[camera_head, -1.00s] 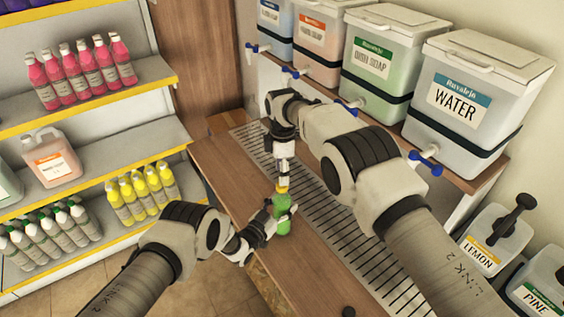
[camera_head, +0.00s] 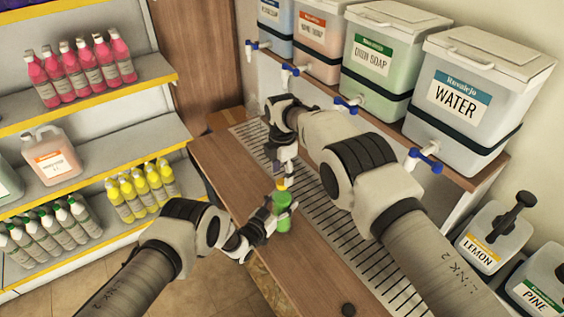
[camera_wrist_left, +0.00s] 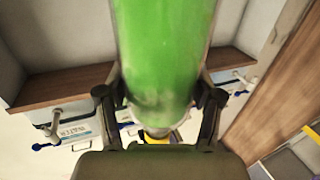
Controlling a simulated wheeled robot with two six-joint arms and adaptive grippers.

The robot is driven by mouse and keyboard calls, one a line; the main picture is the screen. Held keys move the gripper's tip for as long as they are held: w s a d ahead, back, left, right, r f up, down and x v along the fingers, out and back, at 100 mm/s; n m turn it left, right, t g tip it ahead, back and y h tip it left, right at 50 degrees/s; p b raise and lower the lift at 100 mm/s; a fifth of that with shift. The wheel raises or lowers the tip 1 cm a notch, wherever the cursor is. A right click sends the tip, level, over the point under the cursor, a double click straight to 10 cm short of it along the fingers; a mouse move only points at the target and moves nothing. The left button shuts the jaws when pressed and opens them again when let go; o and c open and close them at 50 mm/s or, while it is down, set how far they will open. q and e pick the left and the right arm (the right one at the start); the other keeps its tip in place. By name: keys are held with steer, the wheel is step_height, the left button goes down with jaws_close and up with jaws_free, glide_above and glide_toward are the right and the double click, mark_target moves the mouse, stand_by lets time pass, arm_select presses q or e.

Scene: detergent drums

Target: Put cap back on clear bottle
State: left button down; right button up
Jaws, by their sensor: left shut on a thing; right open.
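A clear bottle with green liquid (camera_head: 283,221) stands nearly upright over the wooden counter in the head view. My left gripper (camera_head: 272,216) is shut around its side. In the left wrist view the green bottle (camera_wrist_left: 165,50) fills the middle between the two fingers. A yellow cap (camera_head: 281,184) sits at the bottle's top; whether it is fully seated I cannot tell. A yellow patch near the neck also shows in the left wrist view (camera_wrist_left: 176,138). My right gripper (camera_head: 286,170) is open just above the cap, seemingly clear of it.
The wooden counter (camera_head: 225,165) has a slotted drain strip (camera_head: 330,228) along it. A dark round thing (camera_head: 348,310) lies at the near edge. Tanks with taps, such as the water tank (camera_head: 460,95), line the right shelf. Shelves of bottles stand at left.

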mark_target(282, 182)
steer(key=shift+f, duration=1.65)
